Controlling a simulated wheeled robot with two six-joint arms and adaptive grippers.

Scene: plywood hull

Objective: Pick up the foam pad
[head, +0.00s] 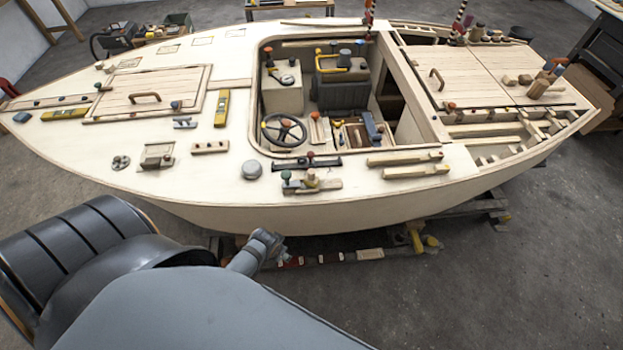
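I cannot pick out the foam pad for certain in the head view. A small grey jointed part that looks like my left gripper (262,242) shows below the near side of the hull, touching nothing that I can make out. Its fingers are too small to tell open from shut. My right gripper is not in view.
The plywood hull (200,187) spans the view, with its open cockpit in the middle. A steering wheel (284,130), yellow levels (221,108), a wood-handled hatch (120,103) and several loose wooden pieces crowd it. The concrete floor (480,290) at the lower right is clear.

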